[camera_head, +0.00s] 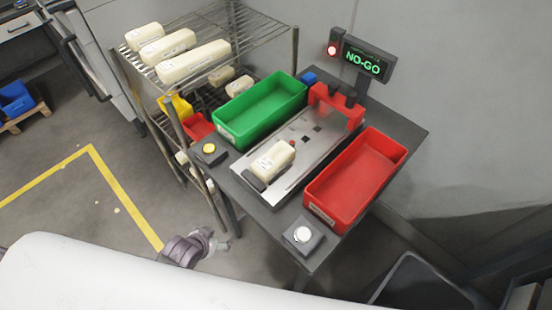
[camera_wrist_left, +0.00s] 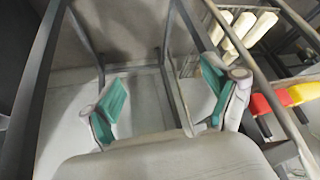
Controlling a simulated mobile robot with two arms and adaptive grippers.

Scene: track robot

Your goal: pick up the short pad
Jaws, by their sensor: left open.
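Several cream pads of different lengths are in the head view. A short one (camera_head: 273,161) lies on the metal fixture plate (camera_head: 306,146) on the table. Three lie on the rack's top shelf: a short one (camera_head: 143,36), a middle one (camera_head: 167,47) and a long one (camera_head: 193,62). I cannot tell which is the task's short pad. My left gripper (camera_head: 214,243) is low beside the table, apart from all pads. In the left wrist view it is open and empty, its teal fingertips spread (camera_wrist_left: 163,97). My right gripper is out of view.
A green bin (camera_head: 240,128) and a red bin (camera_head: 318,211) flank the fixture. A sign reads NO-GO (camera_head: 361,62) beside a lit red lamp (camera_head: 332,50). More pads sit on the lower shelf (camera_head: 221,76). Yellow (camera_head: 209,149) and white (camera_head: 302,235) buttons stand at the table's front.

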